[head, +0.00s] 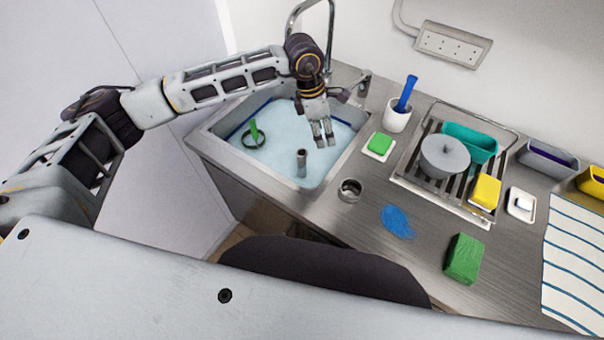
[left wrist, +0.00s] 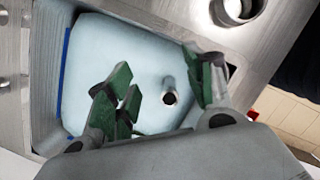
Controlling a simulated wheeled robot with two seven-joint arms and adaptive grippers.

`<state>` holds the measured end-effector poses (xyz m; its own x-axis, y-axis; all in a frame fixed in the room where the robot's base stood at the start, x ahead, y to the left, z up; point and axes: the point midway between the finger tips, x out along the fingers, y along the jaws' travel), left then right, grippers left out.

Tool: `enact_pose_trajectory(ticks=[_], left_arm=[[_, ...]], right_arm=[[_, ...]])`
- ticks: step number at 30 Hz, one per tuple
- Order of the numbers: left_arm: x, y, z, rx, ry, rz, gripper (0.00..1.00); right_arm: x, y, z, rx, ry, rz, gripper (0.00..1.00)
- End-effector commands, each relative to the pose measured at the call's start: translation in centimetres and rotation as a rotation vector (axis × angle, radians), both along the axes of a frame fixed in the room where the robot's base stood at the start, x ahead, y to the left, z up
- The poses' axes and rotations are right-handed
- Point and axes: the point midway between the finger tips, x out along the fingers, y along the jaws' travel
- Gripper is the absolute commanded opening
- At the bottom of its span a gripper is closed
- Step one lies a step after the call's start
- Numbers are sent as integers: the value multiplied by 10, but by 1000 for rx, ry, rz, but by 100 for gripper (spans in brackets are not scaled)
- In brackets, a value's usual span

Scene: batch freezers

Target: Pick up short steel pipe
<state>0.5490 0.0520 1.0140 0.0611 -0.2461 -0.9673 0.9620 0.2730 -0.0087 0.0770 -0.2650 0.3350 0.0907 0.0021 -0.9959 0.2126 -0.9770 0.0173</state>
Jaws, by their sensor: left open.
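The short steel pipe (head: 302,163) stands upright in the sink (head: 203,135), rising out of the pale blue area, near the sink's front side. In the left wrist view the pipe (left wrist: 169,97) shows its dark open end, between and beyond my fingers. My left gripper (head: 323,134) is over the sink, pointing down, behind and to the right of the pipe in the head view. In the left wrist view the gripper (left wrist: 160,75) has its green-padded fingers spread with nothing between them. The gripper and pipe look apart. My right gripper is not in view.
A green-handled ring-shaped item (head: 254,134) is in the sink's left part. The faucet (head: 330,35) arches behind. A drying rack (head: 440,205) holds a grey pot (head: 444,158).

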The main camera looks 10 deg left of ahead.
Motion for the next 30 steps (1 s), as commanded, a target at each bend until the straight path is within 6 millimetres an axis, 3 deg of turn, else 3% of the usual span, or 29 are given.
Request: enact_pose_trajectory(ticks=[12,30], left_arm=[[-12,52,-7,239,48,-55,53],[-14,55,-12,251,55,-78,53]], right_arm=[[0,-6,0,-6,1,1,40],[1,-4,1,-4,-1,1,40]])
